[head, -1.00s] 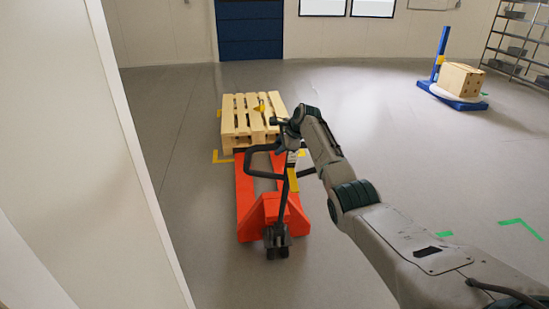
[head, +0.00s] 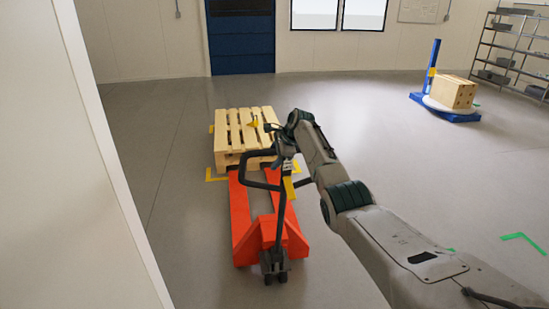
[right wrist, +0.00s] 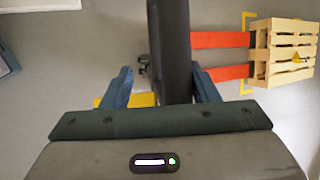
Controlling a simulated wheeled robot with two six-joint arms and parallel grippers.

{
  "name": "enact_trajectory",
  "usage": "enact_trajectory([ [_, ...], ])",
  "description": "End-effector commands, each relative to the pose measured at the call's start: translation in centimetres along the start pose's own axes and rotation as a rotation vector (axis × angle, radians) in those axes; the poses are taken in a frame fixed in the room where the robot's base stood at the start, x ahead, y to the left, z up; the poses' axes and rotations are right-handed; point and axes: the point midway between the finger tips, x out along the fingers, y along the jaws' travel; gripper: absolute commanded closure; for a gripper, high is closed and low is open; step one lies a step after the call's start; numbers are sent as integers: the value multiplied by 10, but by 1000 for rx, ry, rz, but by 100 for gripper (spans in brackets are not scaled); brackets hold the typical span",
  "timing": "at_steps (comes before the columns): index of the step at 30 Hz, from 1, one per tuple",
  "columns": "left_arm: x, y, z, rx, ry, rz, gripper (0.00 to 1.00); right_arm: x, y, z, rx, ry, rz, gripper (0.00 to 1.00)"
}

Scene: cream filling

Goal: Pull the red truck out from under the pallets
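The red truck (head: 242,238) stands with its forks pointing away, toward the stacked wooden pallets (head: 241,134). Much of the fork length shows in front of the pallets; whether the tips are still under them is hidden. The forks (right wrist: 222,40) and pallets (right wrist: 286,50) also show in the right wrist view. My right gripper (head: 284,146) is at the truck's black handle (head: 247,170). In the right wrist view its blue fingers (right wrist: 163,85) stand apart on both sides of the dark handle (right wrist: 170,40), with a gap at the left finger. My left gripper is not in view.
A white wall (head: 85,170) stands close on the left. Yellow floor marks (head: 215,174) lie around the pallets. A blue machine with a box (head: 453,92) and a shelf (head: 515,50) stand at the back right. The grey floor between is clear.

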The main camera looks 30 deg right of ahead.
Motion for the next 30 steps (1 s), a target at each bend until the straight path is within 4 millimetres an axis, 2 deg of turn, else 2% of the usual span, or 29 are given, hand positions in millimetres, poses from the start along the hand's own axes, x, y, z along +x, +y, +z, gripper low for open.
enact_trajectory([
  [5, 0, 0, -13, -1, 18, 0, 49, 1, 2, -1, 1, 1, 5, 49],
  [17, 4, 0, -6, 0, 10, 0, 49, -7, 0, -1, 0, 0, -1, 49],
  [22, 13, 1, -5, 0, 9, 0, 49, -26, 1, -2, -2, 1, -3, 49],
  [30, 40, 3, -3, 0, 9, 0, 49, -79, 1, -2, -1, 1, -3, 49],
])
